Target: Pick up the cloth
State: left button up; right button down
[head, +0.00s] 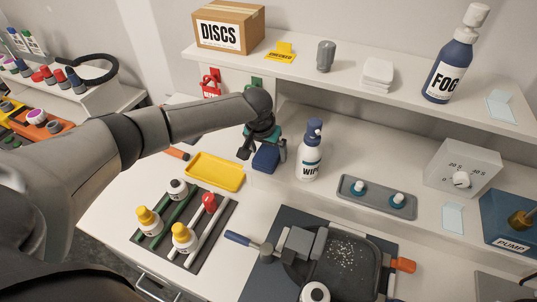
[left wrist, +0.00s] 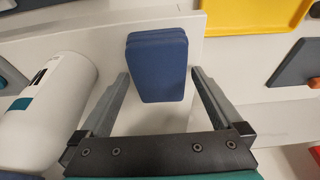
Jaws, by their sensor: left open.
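A dark blue folded cloth (head: 266,159) lies on the white bench, left of the wipes bottle (head: 309,155). In the left wrist view the cloth (left wrist: 157,65) shows as a stack of layers. My left gripper (head: 262,152) is over it, partly hiding it in the head view. Its jaws (left wrist: 160,80) are open, with one finger on each side of the cloth in the left wrist view. I cannot tell whether the fingers touch it. My right gripper is not in view.
The white wipes bottle (left wrist: 42,98) stands close beside the left gripper. A yellow tray (head: 215,171) lies on the other side. A shelf (head: 300,73) with a DISCS box (head: 228,27) and a FOG bottle (head: 452,58) runs behind. A grey tray (head: 352,195) is to the right.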

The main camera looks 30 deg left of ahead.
aim_at(270, 149)
pick_arm(q)
jog(key=shift+c, duration=0.4)
jog(key=c, duration=1.1)
jog(key=shift+c, duration=0.2)
jog(key=shift+r, duration=0.1)
jog(key=shift+r+b, duration=0.15)
jog(key=shift+b, duration=0.2)
notch_tip(270, 149, up, 3)
jog(key=shift+w+r, duration=0.1)
jog(key=shift+s+r, duration=0.1)
jog(key=shift+s, duration=0.6)
jog(key=s+d, duration=0.1)
jog(key=s, duration=1.5)
jog(key=shift+s, duration=0.4)
